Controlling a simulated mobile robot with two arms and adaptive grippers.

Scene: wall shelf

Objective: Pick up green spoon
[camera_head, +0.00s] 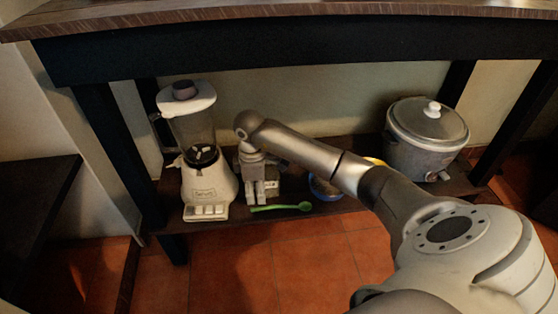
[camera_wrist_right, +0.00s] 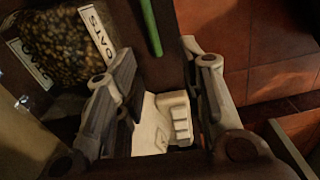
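The green spoon (camera_head: 282,207) lies flat near the front edge of the low shelf, between the white blender and a blue bowl. Its handle also shows at the top of the right wrist view (camera_wrist_right: 150,27). My right gripper (camera_head: 262,195) points down just behind the spoon's left end. In the right wrist view its two fingers (camera_wrist_right: 163,72) stand wide apart, with nothing held between them. The spoon handle lies beyond the fingertips there, and I see no contact. My left gripper is in neither view.
The blender (camera_head: 207,180) stands close left of my right gripper. A labelled oats jar (camera_wrist_right: 65,50) is near it. The blue bowl (camera_head: 322,188) is right of the spoon, and a lidded pot (camera_head: 428,140) stands further right. A wooden tabletop (camera_head: 290,10) overhangs the shelf.

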